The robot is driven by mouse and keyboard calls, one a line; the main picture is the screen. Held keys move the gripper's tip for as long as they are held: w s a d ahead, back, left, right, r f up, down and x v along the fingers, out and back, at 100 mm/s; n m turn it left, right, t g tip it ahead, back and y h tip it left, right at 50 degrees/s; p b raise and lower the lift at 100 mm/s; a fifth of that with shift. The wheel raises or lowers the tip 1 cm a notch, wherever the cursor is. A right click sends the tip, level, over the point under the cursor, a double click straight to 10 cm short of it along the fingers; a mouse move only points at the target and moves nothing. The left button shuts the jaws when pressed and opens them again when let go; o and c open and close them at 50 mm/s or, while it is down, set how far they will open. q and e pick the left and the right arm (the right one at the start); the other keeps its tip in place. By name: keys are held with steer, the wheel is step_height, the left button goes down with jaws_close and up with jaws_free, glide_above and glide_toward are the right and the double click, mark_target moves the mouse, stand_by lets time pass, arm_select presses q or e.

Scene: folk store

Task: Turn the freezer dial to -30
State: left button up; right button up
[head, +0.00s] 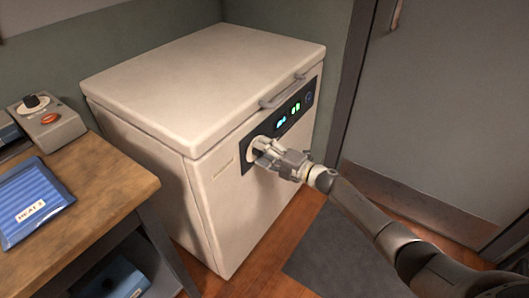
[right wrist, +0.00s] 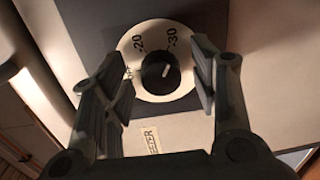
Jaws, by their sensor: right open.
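The white chest freezer (head: 205,95) stands against the wall with a dark control panel (head: 246,164) on its front. In the right wrist view, the freezer dial (right wrist: 160,78) is a black knob on a round white plate. The plate is marked -20 at upper left and -30 at upper right. The knob's white mark points up and to the right, roughly toward -30; its exact setting is hard to tell. My right gripper (head: 268,157) is open in front of the dial, its fingers on either side of the knob in the wrist view (right wrist: 162,78). I cannot tell whether they touch it.
Blue and green lit displays (head: 289,113) and a lid handle (head: 283,91) are above and right of the dial. A wooden table (head: 110,185) at left holds a blue packet (head: 30,198) and a small device with a red button (head: 47,124). A grey door (head: 445,110) is at right.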

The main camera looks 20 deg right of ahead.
steer(key=v, duration=1.2)
